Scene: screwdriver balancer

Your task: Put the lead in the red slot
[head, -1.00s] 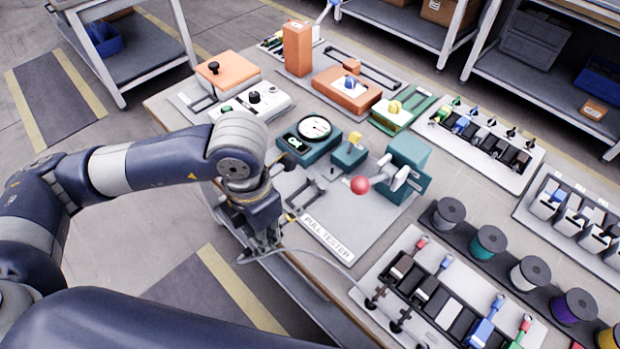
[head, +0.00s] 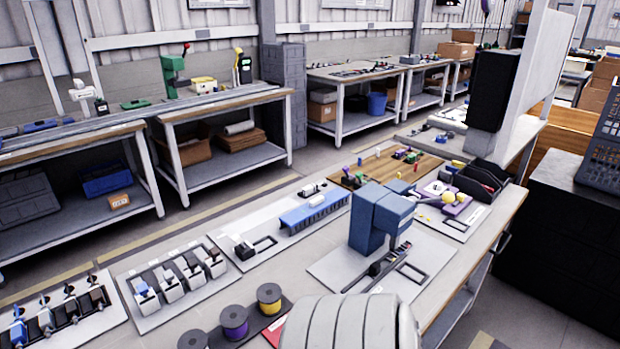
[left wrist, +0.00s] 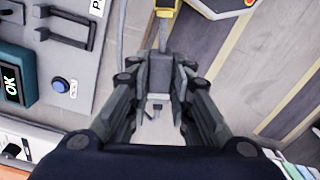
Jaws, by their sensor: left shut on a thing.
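A yellow piece (left wrist: 167,4) shows just beyond the fingertips. The gripper hangs beside the edge of the tester plate, with the floor below at right. The head view shows neither gripper. A red piece (head: 274,332) shows beside the spools there, partly hidden; I cannot tell whether it is the red slot.
The head view shows a purple spool (head: 234,322) and a yellow spool (head: 269,297), a blue press (head: 378,220), a white clip board (head: 172,290) and a black bin (head: 482,180). In the wrist view, a teal OK box (left wrist: 14,78) and a blue button (left wrist: 60,85) lie left.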

